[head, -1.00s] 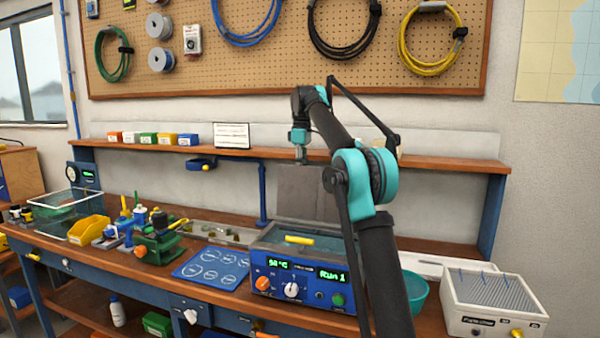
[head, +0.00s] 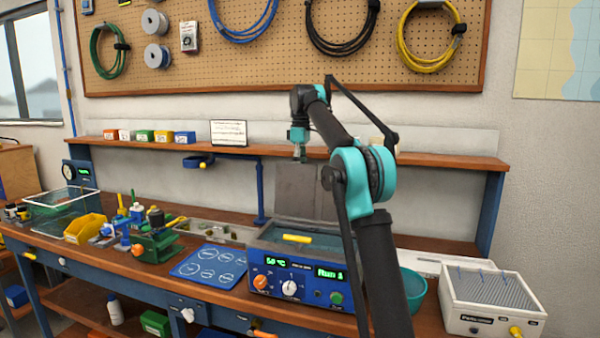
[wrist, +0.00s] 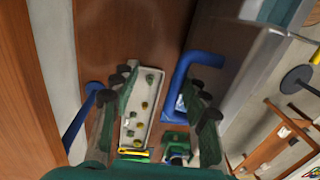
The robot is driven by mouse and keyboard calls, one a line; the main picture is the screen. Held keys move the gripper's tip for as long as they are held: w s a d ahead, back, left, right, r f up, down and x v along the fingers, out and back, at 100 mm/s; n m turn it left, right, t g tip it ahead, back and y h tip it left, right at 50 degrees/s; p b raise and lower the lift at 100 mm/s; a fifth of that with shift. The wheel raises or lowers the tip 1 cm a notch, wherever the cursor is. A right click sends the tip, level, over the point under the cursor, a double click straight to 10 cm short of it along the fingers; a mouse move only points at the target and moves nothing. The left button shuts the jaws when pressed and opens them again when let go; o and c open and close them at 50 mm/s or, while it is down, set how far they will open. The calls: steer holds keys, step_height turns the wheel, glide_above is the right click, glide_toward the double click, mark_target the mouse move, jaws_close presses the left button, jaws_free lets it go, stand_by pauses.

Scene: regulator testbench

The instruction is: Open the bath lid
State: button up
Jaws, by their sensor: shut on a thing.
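The bath (head: 300,284) is a blue box with a display and knobs on its front, on the bench. Its grey lid (head: 303,190) stands raised, close to upright, at the back of the bath. The water inside shows, with a yellow bar (head: 297,239) over it. My gripper (head: 299,155) is at the lid's upper edge. In the wrist view a blue handle (wrist: 183,75) on the grey lid (wrist: 236,45) reaches between my fingers, beside the right one. My gripper is shut on this handle, though the exact contact is hard to see.
A blue mat (head: 210,266) lies left of the bath, and a green vise (head: 152,243) stands beyond it. A teal bowl (head: 413,284) and a white box (head: 492,302) are to the right. A wooden shelf (head: 430,158) runs behind the raised lid.

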mark_target(293, 165)
steer(key=s+r, duration=0.1)
steer(key=s, duration=0.1)
steer(key=s+a+r, duration=0.1)
steer(key=s, duration=0.1)
steer(key=s+a+r, duration=0.1)
steer(key=s, duration=0.1)
steer(key=shift+s+a, duration=0.2)
steer(key=shift+s, duration=0.05)
steer(key=s+a+f+t+h, duration=0.1)
steer(key=s+a+f+t, duration=0.2)
steer(key=s, duration=0.6)
steer(key=s+a+f, duration=0.3)
steer(key=s+f, duration=0.2)
steer(key=s, duration=0.3)
steer(key=v, duration=1.6)
steer(key=shift+s+a, duration=0.15)
steer(key=shift+s, duration=0.05)
